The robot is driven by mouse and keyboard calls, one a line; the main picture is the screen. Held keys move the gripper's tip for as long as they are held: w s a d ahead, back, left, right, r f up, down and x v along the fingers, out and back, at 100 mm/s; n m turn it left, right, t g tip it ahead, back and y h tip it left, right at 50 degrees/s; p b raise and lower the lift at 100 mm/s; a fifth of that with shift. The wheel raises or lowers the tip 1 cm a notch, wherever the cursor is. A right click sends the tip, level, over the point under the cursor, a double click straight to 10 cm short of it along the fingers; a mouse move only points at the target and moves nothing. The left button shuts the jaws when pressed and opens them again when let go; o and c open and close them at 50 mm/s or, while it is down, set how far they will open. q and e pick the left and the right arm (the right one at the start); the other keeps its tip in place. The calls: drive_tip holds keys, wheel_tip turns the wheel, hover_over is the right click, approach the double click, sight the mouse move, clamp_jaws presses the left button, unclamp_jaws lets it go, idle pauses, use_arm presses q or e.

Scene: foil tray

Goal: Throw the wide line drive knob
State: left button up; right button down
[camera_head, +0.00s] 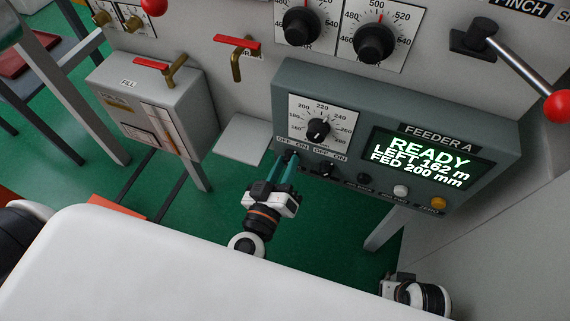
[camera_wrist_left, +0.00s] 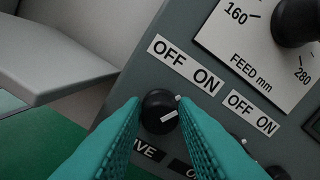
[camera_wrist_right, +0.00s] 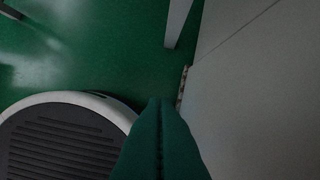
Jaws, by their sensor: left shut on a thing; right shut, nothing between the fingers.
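The drive knob (camera_wrist_left: 160,108) is a round black selector with a white mark, low on the left of the feeder panel, under an OFF/ON label (camera_wrist_left: 186,64). A label below it is partly covered by my fingers and ends in "IVE". My left gripper (camera_wrist_left: 158,101) has its teal fingers on both sides of the knob, shut on it. In the head view my left gripper (camera_head: 288,160) reaches up to the panel's lower left and hides most of the knob. My right gripper (camera_wrist_right: 160,104) is shut and empty, pointing at the green floor.
A second knob (camera_head: 326,170) with its own OFF/ON label sits just right. The feed dial (camera_head: 318,129) is above. The lit display (camera_head: 421,158) reads READY. A grey box with a red-handled valve stands left. A white surface (camera_head: 170,270) fills the foreground.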

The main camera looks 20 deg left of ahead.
use_arm(q)
drive_tip(key=n+p, duration=0.2)
drive_tip(key=n, duration=0.2)
drive_tip(key=shift+n, duration=0.8)
drive_tip(key=n, duration=0.2)
drive_tip(key=shift+n, duration=0.3)
drive_tip(key=shift+f+n+p, duration=0.15)
drive_tip(key=shift+n+p, duration=0.15)
drive_tip(key=shift+n, duration=1.1)
use_arm(e)
wheel_tip(320, 180, down, 10)
drive_tip(key=s, duration=0.2)
drive_tip(key=shift+s+d+r+g, duration=0.15)
drive_tip(key=shift+s+r+g, duration=0.1)
drive_tip(key=shift+s+g, duration=0.1)
use_arm(q)
drive_tip(key=o, duration=1)
drive_tip(key=shift+s, duration=0.1)
